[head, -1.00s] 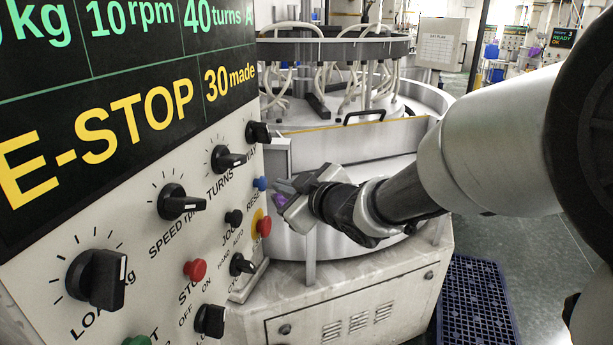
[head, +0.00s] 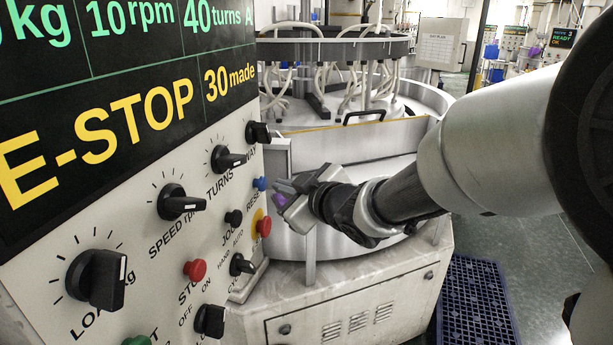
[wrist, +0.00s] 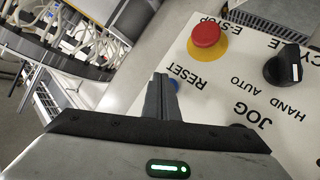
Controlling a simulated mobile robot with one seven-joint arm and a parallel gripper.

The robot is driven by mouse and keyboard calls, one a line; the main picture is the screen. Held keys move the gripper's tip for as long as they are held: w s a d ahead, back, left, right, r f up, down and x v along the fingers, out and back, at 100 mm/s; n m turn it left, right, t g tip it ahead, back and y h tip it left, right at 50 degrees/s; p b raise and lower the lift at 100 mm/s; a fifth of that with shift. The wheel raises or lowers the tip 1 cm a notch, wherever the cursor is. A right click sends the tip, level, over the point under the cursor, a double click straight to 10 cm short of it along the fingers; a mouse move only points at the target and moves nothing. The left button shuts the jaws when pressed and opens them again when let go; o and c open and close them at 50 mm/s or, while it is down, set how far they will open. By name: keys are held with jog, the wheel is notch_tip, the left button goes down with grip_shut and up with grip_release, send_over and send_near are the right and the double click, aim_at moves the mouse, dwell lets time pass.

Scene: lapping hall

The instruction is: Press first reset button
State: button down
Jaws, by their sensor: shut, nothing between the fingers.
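The blue reset button (head: 260,184) sits on the sloped white control panel, above the red e-stop on its yellow plate. It also shows in the wrist view as a small blue patch (wrist: 176,84) just beside my fingertips, mostly hidden behind them. My gripper (head: 277,192) is shut and empty, its tips close in front of the panel at the blue button. In the wrist view the shut fingers (wrist: 162,90) point at the panel next to the RESET label. I cannot tell whether the tips touch the button.
The red e-stop (head: 264,227) is just below the blue button, with black knobs (head: 228,158) and a red stop button (head: 195,270) nearby. The display (head: 110,110) above reads E-STOP. The lapping machine (head: 350,130) stands behind my arm.

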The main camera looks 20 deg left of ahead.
jog(key=shift+a, duration=0.15)
dwell(0.3)
jog(key=shift+a+b, duration=0.3)
jog(key=shift+a, duration=0.5)
dwell(0.6)
jog(key=shift+d, duration=0.9)
jog(key=shift+d, duration=0.1)
jog(key=shift+d+p, duration=1)
jog(key=shift+d, duration=1.45)
